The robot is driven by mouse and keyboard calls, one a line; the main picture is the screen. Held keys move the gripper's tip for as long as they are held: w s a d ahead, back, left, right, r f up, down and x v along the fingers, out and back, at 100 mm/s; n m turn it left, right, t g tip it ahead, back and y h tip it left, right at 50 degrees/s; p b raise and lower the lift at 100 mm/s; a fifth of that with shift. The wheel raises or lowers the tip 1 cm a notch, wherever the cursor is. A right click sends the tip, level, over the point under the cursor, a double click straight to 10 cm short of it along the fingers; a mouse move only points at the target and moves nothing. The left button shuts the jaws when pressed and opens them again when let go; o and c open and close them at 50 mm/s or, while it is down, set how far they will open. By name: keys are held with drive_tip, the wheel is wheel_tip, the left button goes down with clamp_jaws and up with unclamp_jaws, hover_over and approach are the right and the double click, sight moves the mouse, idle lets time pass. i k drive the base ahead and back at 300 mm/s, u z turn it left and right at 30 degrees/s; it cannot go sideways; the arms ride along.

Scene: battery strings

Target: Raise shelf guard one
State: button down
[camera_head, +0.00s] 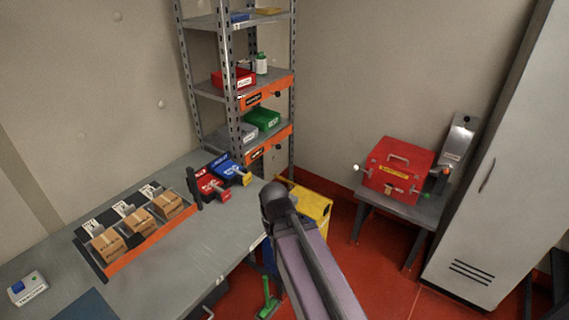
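A grey metal shelf rack stands in the corner at the back. An orange guard (259,94) with a dark label and a dark knob runs along the edge of its middle shelf. A second orange guard (277,137) of the same kind is on the shelf below. The labels are too small to read, so I cannot tell which guard is number one. My arm reaches up from the bottom centre, in front of and below the rack, apart from both guards. My gripper's fingers are not visible.
The grey workbench (190,250) at left carries boxes behind an orange rail (150,245), plus red (212,186) and blue (229,168) tools. A yellow bin (312,207) stands beside my arm. A red case (399,164) sits on a small table; a tall cabinet (490,190) stands right.

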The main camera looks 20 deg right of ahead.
sight(258, 152)
drive_tip(key=k, duration=0.6)
drive_tip(key=z, duration=0.45)
drive_tip(key=i, duration=0.8)
drive_tip(key=z, duration=0.4)
drive_tip(key=i, duration=1.25)
drive_tip(key=u, duration=0.3)
